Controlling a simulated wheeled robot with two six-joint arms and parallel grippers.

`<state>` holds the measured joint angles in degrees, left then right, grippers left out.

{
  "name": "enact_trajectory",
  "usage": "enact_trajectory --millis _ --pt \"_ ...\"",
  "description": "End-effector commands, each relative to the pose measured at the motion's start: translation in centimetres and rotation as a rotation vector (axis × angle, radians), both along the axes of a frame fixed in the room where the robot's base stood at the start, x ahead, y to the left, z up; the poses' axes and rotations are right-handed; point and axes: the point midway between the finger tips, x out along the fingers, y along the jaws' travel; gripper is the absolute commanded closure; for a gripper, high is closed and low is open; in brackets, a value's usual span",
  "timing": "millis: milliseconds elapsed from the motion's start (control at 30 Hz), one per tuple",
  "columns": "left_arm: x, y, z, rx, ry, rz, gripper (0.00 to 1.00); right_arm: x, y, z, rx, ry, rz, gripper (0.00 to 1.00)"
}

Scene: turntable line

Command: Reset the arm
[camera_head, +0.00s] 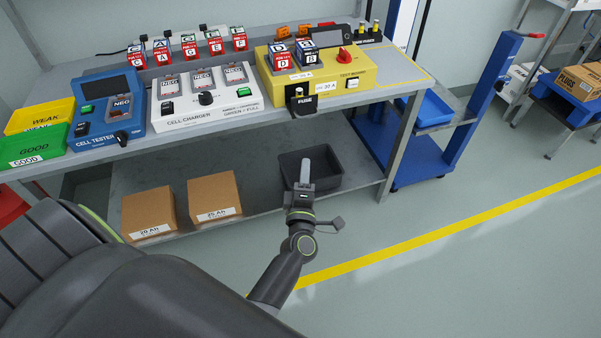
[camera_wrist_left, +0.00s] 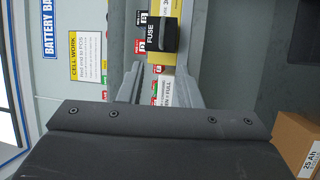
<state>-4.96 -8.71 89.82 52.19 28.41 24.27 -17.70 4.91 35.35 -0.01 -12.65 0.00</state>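My left gripper (camera_head: 306,163) is in front of the bench, its fingers pointing toward it, below the yellow test board's (camera_head: 352,78) front edge and in front of the black bin (camera_head: 328,160) on the lower shelf. In the left wrist view the two grey fingers (camera_wrist_left: 160,82) stand apart with a gap between them and nothing held. Through the gap and beyond the tips I see the black fuse block (camera_wrist_left: 163,34), which also shows on the test board's front in the head view (camera_head: 301,104). My right gripper is not in view.
The bench holds a white cell charger (camera_head: 207,115), a blue cell tester (camera_head: 95,137) and green (camera_head: 35,150) and yellow bins. Two cardboard boxes (camera_head: 214,197) sit on the lower shelf. A blue cart (camera_head: 420,165) stands right. Floor at the lower right is clear.

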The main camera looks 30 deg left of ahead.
Motion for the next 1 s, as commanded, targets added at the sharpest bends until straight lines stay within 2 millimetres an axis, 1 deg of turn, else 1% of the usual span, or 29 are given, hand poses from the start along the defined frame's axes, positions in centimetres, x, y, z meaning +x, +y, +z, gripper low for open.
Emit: enact_trajectory --millis 167,367,500,567,600,667,767,800,867,900,967,1000 --pt "0.1 -0.1 0.0 0.000 -0.001 0.000 0.68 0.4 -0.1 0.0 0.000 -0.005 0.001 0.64" --pt "0.0 0.0 0.0 0.000 0.000 0.000 0.68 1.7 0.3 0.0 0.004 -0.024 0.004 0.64" --pt "0.0 0.0 -0.1 0.001 0.001 -0.001 0.68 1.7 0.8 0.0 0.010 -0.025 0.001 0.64" --pt "0.0 -0.1 -0.5 0.011 0.016 -0.006 0.68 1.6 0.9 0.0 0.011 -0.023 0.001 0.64" --pt "-0.1 -0.2 -1.3 0.030 0.041 -0.016 0.68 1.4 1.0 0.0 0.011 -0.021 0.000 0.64" --pt "-0.3 -0.6 -3.3 0.081 0.106 -0.045 0.68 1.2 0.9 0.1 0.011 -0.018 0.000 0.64" --pt "-1.4 -1.4 -8.7 0.217 0.280 -0.126 0.68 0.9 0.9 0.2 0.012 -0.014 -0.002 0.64" --pt "-2.2 -1.7 -11.4 0.280 0.367 -0.170 0.68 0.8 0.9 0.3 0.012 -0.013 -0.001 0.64" --pt "-4.0 -2.1 -15.7 0.378 0.501 -0.242 0.68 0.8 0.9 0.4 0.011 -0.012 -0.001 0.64" --pt "-5.4 -2.2 -18.5 0.439 0.588 -0.292 0.68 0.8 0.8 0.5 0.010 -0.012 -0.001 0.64" --pt "-7.9 -2.3 -22.4 0.524 0.714 -0.368 0.68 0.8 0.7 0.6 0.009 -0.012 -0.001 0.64" --pt "-9.7 -2.2 -24.9 0.578 0.794 -0.420 0.68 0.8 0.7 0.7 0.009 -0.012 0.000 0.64"
